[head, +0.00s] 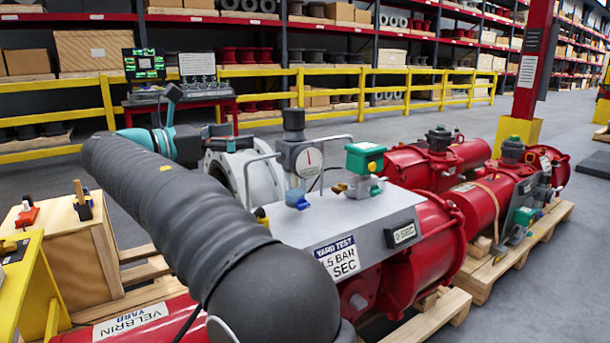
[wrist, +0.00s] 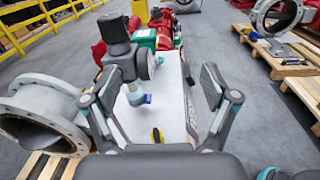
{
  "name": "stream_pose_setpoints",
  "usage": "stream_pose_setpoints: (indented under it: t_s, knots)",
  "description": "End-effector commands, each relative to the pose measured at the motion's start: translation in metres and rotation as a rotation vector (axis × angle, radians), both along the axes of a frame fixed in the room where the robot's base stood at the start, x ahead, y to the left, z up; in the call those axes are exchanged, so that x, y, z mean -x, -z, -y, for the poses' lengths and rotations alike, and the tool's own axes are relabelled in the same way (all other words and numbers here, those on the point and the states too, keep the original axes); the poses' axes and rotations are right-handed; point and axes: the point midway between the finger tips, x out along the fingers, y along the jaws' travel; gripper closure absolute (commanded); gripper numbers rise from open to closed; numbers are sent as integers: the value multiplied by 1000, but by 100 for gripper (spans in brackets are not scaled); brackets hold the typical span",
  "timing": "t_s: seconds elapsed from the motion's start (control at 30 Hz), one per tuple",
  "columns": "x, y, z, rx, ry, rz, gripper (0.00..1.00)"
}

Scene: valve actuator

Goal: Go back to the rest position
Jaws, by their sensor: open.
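My gripper (wrist: 161,88) is open in the wrist view, its two fingers spread wide with nothing held between them. Beyond and below the fingers lies the grey top of the valve actuator (wrist: 172,105). The gauge post with a blue fitting stands on it, behind the left finger. In the head view the actuator (head: 345,222) carries a dial gauge (head: 306,160) and a green-topped box (head: 365,158). The actuator's red cylinder (head: 430,235) rests on a pallet.
A white flanged pipe (head: 228,168) stands behind my arm. More red actuators (head: 485,200) lie on a pallet (head: 530,240) at right. A wooden crate (head: 70,250) and yellow stand (head: 22,285) are at left. A yellow railing (head: 330,90) runs behind. Grey floor at right is open.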

Motion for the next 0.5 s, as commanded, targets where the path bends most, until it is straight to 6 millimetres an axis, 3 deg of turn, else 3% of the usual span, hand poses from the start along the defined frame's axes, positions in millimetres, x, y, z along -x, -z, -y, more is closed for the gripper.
stream_pose_setpoints:
  t_s: [0.17, 0.27, 0.5]
  knots:
    - [-10, 6, 0, -88, -31, 65, 14]
    - [-16, 21, -6, -156, -62, 86, 14]
    - [-27, 91, -26, -363, -129, 76, 14]
